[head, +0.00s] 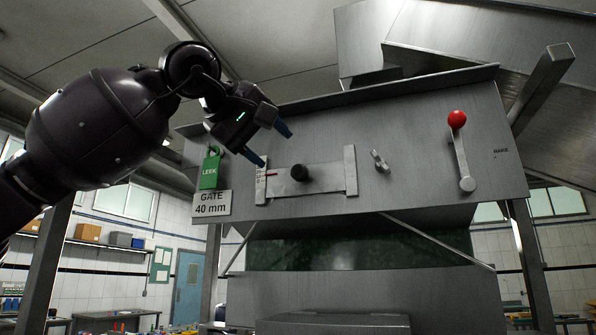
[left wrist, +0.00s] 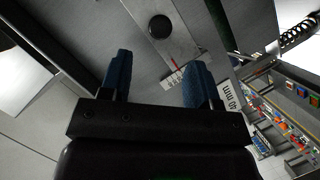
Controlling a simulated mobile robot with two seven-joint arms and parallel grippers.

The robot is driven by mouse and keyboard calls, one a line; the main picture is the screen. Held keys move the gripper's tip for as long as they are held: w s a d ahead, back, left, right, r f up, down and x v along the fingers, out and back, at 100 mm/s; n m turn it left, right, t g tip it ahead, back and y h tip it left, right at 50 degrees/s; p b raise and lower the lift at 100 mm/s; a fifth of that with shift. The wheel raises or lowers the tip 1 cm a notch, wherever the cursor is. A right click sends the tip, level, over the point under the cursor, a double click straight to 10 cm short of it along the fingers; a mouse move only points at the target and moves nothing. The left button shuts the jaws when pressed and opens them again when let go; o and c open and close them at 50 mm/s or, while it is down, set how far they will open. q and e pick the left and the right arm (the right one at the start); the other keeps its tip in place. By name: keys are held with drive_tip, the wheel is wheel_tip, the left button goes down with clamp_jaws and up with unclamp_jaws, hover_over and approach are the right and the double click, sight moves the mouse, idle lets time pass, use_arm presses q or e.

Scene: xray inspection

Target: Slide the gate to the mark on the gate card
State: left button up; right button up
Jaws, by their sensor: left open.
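The gate (head: 318,178) is a flat metal slide between two upright guides on the machine's front panel. A round black knob (head: 300,173) sits on it; the knob also shows in the left wrist view (left wrist: 159,27). A white scale (head: 261,183) with a red pointer (head: 271,174) is at the gate's left end. The gate card (head: 211,203) reads "GATE 40 mm" and hangs left of the scale. My left gripper (head: 273,146) is open and empty, above and left of the knob, apart from it. In the left wrist view its blue fingers (left wrist: 158,82) point towards the panel. My right gripper is not in view.
A green padlock tag (head: 209,172) reading "LEEK" hangs above the card. Right of the gate are a small latch (head: 380,161) and a lever with a red ball (head: 457,119). A sloped metal chute (head: 480,60) rises above the panel. A dark green curtain (head: 350,252) hangs below.

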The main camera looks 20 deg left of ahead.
sight(296, 170)
use_arm(q)
drive_tip(key=x, duration=0.8)
drive_tip(key=shift+w+d, duration=0.1)
drive_tip(key=shift+w, duration=0.2)
drive_tip(key=shift+f, duration=0.1)
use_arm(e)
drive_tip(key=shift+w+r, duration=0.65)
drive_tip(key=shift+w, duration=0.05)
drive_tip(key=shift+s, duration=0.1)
